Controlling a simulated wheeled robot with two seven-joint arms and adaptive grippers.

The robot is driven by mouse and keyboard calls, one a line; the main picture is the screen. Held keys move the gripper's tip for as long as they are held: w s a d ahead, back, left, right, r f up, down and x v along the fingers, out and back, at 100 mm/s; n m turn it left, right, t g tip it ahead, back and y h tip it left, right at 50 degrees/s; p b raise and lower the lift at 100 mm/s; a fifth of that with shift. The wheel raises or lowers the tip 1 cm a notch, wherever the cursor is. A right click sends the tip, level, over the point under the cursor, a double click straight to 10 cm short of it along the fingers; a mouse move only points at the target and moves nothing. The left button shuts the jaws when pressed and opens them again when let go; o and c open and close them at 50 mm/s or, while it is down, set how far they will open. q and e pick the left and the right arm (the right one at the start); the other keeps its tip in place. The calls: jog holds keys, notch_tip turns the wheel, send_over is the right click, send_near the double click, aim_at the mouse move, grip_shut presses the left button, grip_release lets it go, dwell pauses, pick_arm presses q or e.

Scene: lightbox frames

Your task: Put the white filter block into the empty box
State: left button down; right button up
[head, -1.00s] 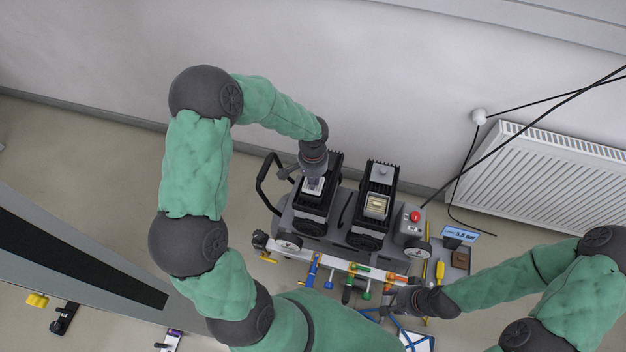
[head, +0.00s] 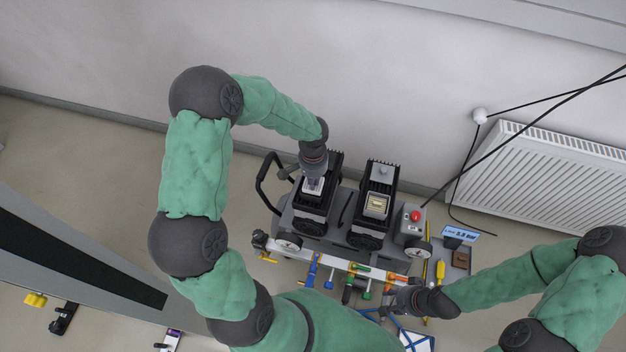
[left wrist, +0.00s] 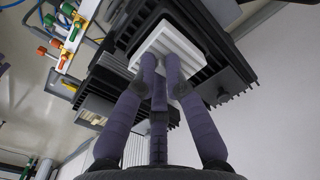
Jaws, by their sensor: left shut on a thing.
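The white filter block (left wrist: 170,45), with ridged slats, is between the fingertips of my left gripper (left wrist: 165,68) in the left wrist view. My left gripper (head: 314,184) is shut on it at the top of the left black finned box (head: 312,216). Fingers partly hide the block, and I cannot tell how deep it sits in that box.
Both boxes stand on a grey wheeled unit with a red button (head: 415,216) and a black handle (head: 263,185). A pipe rail with coloured valves (head: 365,270) runs in front. A small display (head: 460,234) and a radiator (head: 540,180) are at the right.

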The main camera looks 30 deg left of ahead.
pick_arm(q)
jog(key=shift+f+b, duration=1.4)
jog(key=shift+f, duration=0.4)
jog(key=c, duration=1.2)
grip_release()
jog(key=shift+c, duration=0.2)
jog(key=shift+s, duration=0.1)
notch_tip(320, 180, up, 12)
jog(key=shift+r, duration=0.1)
